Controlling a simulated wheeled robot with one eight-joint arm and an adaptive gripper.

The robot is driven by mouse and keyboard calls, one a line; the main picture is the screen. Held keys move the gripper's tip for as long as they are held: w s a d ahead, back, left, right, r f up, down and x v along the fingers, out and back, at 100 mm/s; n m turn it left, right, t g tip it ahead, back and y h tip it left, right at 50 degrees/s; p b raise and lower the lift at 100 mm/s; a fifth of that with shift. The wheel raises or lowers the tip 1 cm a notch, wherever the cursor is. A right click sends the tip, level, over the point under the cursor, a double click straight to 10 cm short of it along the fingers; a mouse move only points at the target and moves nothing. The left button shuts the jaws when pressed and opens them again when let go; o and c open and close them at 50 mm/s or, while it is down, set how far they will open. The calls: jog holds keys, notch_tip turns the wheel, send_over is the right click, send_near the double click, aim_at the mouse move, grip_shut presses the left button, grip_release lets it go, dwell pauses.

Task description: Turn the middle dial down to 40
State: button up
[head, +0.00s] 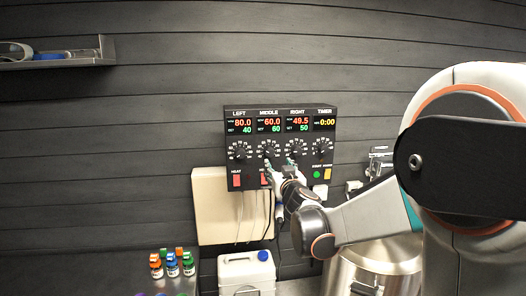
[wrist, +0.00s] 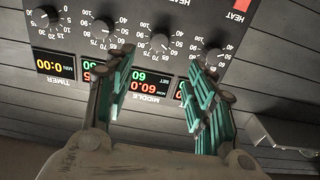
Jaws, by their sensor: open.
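The dark control panel (head: 279,182) is on the wall in the head view. Its middle dial (head: 269,149) sits below the MIDDLE display (head: 269,124), which reads 60.0 now and 60 set. In the wrist view the panel is upside down. My gripper (head: 281,165) is in front of the panel, just below and right of this dial. In the wrist view my open gripper (wrist: 162,58) has its green fingers either side of the dial in the picture. Contact cannot be told.
The left dial (wrist: 213,55) and right dial (wrist: 100,28) are close to my fingers. Red switches (head: 237,181) sit below the dials. A beige box (head: 210,215) is under the panel. Small bottles (head: 172,267) and a white canister (head: 247,272) stand lower down.

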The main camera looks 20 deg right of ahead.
jog(key=p, duration=0.1)
send_near(270, 154)
jog(key=w, duration=0.3)
jog(key=w+d+p, duration=0.1)
jog(key=w, duration=0.4)
jog(key=shift+w+d, duration=0.3)
jog(key=shift+c, duration=0.5)
jog(key=c, duration=1)
